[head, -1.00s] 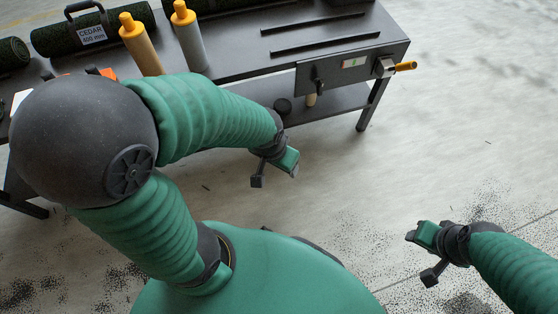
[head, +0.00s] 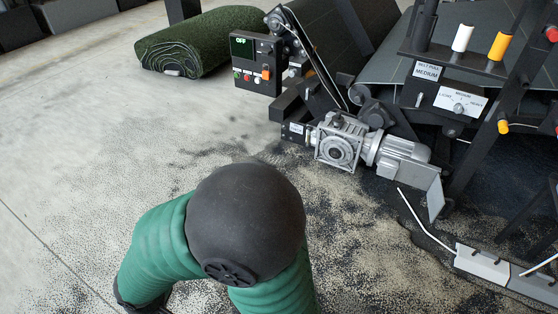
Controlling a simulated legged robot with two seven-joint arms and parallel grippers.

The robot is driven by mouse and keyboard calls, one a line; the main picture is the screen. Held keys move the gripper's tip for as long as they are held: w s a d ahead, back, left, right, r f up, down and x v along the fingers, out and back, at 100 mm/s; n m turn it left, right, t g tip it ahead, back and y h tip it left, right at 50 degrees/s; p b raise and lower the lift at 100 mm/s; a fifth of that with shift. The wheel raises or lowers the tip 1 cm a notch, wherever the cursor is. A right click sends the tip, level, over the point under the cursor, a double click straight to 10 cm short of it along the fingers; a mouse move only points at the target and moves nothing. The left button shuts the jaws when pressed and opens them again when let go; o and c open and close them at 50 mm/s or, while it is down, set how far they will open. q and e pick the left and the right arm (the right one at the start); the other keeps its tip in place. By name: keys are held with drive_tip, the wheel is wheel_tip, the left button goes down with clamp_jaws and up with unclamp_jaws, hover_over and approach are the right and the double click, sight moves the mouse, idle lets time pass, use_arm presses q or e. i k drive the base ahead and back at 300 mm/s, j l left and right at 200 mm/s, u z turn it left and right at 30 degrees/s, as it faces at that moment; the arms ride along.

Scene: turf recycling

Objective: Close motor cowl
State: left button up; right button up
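A silver gear motor (head: 400,160) with a square gearbox (head: 340,145) sits low at the front of the dark belt machine. A flat grey plate (head: 436,198) stands out at the motor's right end, angled toward me. It looks like the motor cowl swung open, but I cannot tell for sure. The motor's finned body is exposed. My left arm is bent in the lower middle, with its dark round elbow in front of the motor and apart from it. Neither of my grippers is in view.
A control box (head: 256,62) reads OFF on its green display. A rolled turf (head: 200,40) lies at the back left. Pale floor housings (head: 485,265) with white cables lie at the lower right. Speckled floor at left is clear.

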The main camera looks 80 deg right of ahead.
sight(436, 200)
drive_tip(key=k+l+z, duration=0.1)
drive_tip(key=z, duration=0.35)
drive_tip(key=k+l+z, duration=0.15)
drive_tip(key=z, duration=0.3)
drive_tip(key=k+l+z, duration=0.2)
drive_tip(key=z, duration=0.25)
drive_tip(key=k+l+z, duration=0.1)
drive_tip(key=l+z, duration=0.2)
drive_tip(key=z, duration=0.15)
drive_tip(key=k+l+z, duration=0.1)
drive_tip(key=l+z, duration=0.15)
drive_tip(key=z, duration=0.2)
drive_tip(key=l+z, duration=0.35)
drive_tip(key=l, duration=1.8)
drive_tip(key=i+z, duration=0.6)
drive_tip(key=z, duration=0.2)
drive_tip(key=i+z, duration=0.4)
drive_tip(key=k+j, duration=0.05)
drive_tip(key=k, duration=0.05)
